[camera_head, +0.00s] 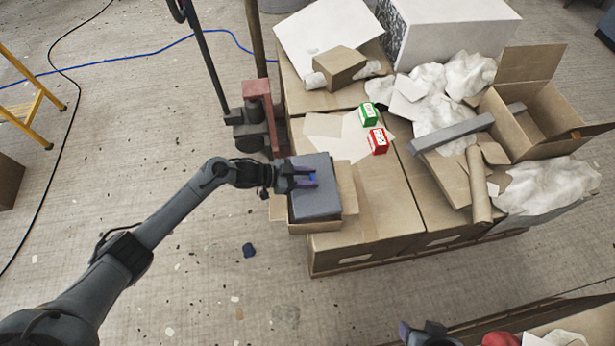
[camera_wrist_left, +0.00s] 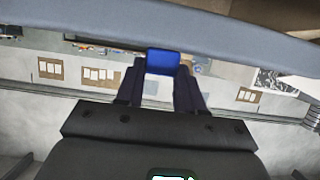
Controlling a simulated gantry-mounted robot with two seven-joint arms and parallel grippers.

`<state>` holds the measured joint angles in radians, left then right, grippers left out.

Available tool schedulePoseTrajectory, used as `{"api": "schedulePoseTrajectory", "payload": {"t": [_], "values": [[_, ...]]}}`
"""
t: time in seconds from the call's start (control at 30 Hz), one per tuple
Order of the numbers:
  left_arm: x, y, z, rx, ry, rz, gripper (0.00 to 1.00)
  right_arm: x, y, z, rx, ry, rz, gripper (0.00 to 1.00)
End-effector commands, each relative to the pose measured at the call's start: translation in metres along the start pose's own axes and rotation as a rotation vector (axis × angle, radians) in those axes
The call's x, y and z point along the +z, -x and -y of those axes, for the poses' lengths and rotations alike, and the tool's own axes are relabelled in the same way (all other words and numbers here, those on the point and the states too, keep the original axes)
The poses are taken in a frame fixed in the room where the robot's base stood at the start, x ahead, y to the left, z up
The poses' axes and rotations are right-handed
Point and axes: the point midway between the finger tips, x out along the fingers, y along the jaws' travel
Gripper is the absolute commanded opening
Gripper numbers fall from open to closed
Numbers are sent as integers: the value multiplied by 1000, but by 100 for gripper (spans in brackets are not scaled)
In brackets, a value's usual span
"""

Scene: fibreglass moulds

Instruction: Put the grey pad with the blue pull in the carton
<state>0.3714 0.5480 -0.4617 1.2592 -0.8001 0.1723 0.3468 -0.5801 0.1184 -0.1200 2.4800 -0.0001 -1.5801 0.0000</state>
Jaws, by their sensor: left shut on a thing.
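My left gripper (camera_head: 306,176) is shut on the blue pull (camera_head: 313,177) of the grey pad. The pull also shows between the fingertips in the left wrist view (camera_wrist_left: 163,62). The flat grey pad (camera_head: 316,201) is over the mouth of the open brown carton (camera_head: 315,227) and covers most of it. How far the pad is down inside is hard to tell. In the left wrist view the pad's edge (camera_wrist_left: 120,22) spans the top. A dark part at the bottom edge of the head view looks like my right gripper (camera_head: 423,333); its fingers are unclear.
The carton stands at the left end of large cardboard boxes (camera_head: 375,205). A green box (camera_head: 368,114) and a red box (camera_head: 378,141) lie behind it. White wrapping, a cardboard tube (camera_head: 479,185) and an open box (camera_head: 525,130) crowd the right. Floor at left is mostly clear.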

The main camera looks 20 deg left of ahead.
Motion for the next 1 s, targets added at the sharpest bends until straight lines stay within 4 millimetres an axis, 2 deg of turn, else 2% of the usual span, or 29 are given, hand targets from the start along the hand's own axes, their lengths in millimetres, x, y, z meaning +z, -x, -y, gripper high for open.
{"api": "schedulePoseTrajectory", "payload": {"t": [0.47, 0.5, 0.67, 1.0], "values": [[10, -4, 0, 0, 0, 0, 7, 2, -7, 1, -3, -3, 0, 63], [11, -4, 0, 0, 0, 0, 39, 2, -7, 1, -2, -3, 0, 63], [10, -4, 0, 0, 0, 0, 63, 2, -7, 0, 0, 0, 0, 63], [8, -3, 0, 0, 0, 0, 63, 2, -5, -1, 5, 6, 1, 63]]}}
